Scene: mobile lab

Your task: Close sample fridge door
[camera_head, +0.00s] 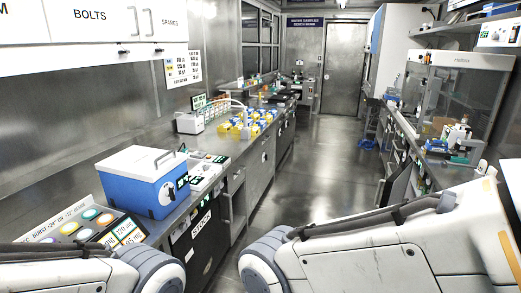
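No door can be told for sure as the sample fridge door. A dark panel (397,184) stands out from the cabinets under the right counter, like a door hanging open; I cannot tell whether it is the fridge's. Part of the right counter's lower front is hidden behind my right arm. My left arm crosses the bottom left corner and my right arm crosses the bottom right. Both show only white links and grey joints; neither gripper is in view.
A blue box with a white lid (143,181) stands on the left counter, above a dark front marked "STOCK" (193,240). A glass-fronted cabinet (459,95) stands on the right counter. The aisle floor (322,160) between is clear to the far metal door (341,68).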

